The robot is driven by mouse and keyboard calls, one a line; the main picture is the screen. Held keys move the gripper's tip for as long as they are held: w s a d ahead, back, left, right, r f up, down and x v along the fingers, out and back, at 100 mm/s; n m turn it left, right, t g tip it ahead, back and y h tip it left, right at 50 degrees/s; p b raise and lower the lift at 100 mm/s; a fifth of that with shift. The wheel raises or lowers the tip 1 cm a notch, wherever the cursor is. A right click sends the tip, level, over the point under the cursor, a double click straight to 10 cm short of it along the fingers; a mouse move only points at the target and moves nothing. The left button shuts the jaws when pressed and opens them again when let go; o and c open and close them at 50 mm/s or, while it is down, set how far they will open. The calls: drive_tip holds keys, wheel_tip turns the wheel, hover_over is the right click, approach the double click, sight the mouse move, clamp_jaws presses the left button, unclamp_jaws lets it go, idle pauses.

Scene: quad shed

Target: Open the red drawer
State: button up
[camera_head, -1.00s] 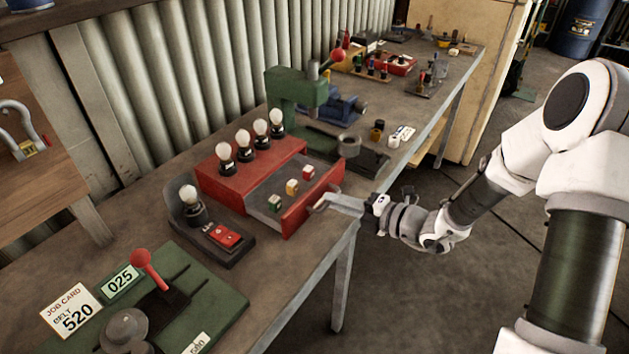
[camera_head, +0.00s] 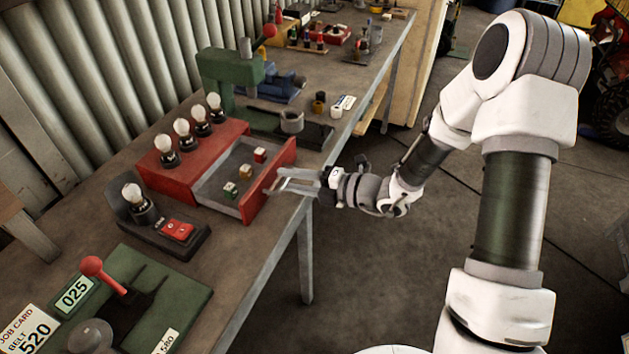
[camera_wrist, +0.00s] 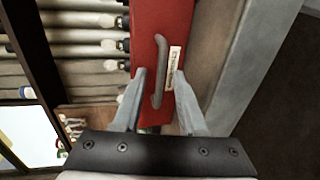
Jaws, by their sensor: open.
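The red drawer (camera_head: 268,181) stands pulled out of the red box (camera_head: 181,167) on the bench, its inside showing. In the wrist view, the drawer front (camera_wrist: 150,20) carries a grey bar handle (camera_wrist: 158,75) and a pale label (camera_wrist: 172,68). My open gripper (camera_wrist: 159,73) has one finger on each side of the handle and label. I cannot tell whether the fingers touch the front.
Several bulbs stand on the red box. A bulb stand with a red switch (camera_head: 177,229) is in front of it on the bench (camera_head: 240,275). A green press (camera_head: 228,75) stands behind, and a green board with a red-knobbed lever (camera_head: 92,266) is near. Open floor lies right.

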drive_tip(key=p+v, duration=0.2)
drive_tip(key=v, duration=1.5)
drive_tip(key=shift+d, duration=0.25)
drive_tip(key=shift+r, duration=0.1)
drive_tip(key=s+a+r+n+g+h, duration=0.2)
drive_tip(key=s+r+n+g+h, duration=0.3)
drive_tip(key=n, duration=0.6)
drive_tip(key=s+a+r+n+g+h, duration=0.1)
drive_tip(key=s+r+n, duration=0.2)
drive_tip(key=s+n, duration=0.5)
drive_tip(key=s+d+r+n+t+h, duration=0.1)
drive_tip(key=d+r+n+t+h, duration=0.1)
drive_tip(key=n, duration=0.8)
drive_tip(key=s+d+r+n+t+h, duration=0.2)
drive_tip(key=d+r+n+h, duration=0.3)
drive_tip(key=r+n, duration=0.3)
drive_tip(key=n+t+h, duration=0.1)
drive_tip(key=n, duration=0.2)
drive_tip(key=shift+s+t+p, duration=0.15)
drive_tip(key=shift+t+p, duration=0.15)
drive_tip(key=shift+p, duration=0.1)
